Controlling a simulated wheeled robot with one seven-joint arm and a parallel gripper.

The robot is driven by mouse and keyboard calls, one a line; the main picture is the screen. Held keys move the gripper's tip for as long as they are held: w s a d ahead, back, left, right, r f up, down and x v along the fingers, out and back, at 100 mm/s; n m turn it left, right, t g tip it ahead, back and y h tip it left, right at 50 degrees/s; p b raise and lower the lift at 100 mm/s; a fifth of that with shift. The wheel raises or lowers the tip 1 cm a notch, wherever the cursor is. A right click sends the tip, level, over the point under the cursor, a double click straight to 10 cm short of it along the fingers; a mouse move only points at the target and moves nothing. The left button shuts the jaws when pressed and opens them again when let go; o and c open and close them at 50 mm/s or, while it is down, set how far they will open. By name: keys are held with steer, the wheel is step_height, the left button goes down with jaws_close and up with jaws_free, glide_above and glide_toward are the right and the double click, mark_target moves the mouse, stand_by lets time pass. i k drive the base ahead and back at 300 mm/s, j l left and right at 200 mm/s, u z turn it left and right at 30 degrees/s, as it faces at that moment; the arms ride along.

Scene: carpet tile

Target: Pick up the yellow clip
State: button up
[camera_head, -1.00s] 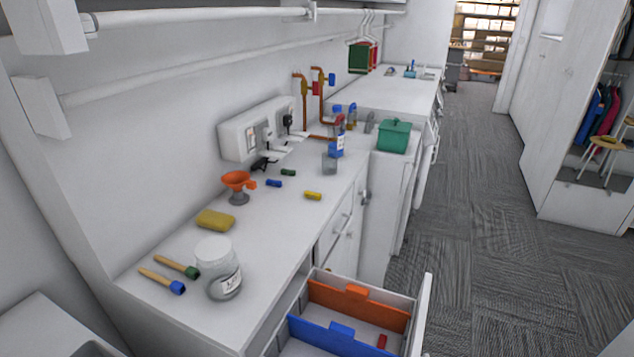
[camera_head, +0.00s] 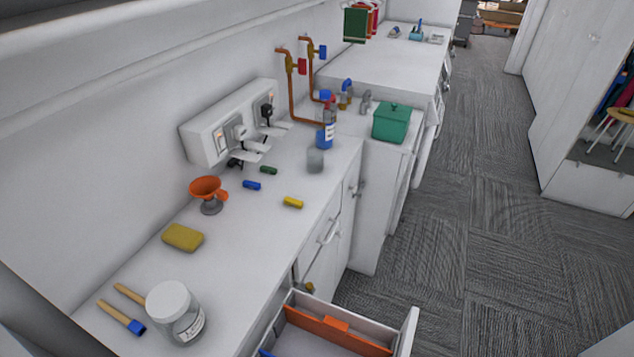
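The yellow clip (camera_head: 293,202) is a small yellow cylinder-like piece lying on the white counter (camera_head: 262,235), near its front edge. A blue clip (camera_head: 252,185) and a dark green clip (camera_head: 268,170) lie behind it to the left, apart from it. Nothing touches or covers the yellow clip. My gripper is not in view, so its state does not show.
An open drawer (camera_head: 408,332) juts out below. Carpet floor (camera_head: 460,260) is clear.

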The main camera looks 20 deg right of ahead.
mark_target(295, 203)
steer(key=i+l+z, duration=0.15)
steer(key=i+z, duration=0.2)
steer(key=i, duration=0.3)
steer(key=i+z, duration=0.35)
steer(key=i, duration=0.3)
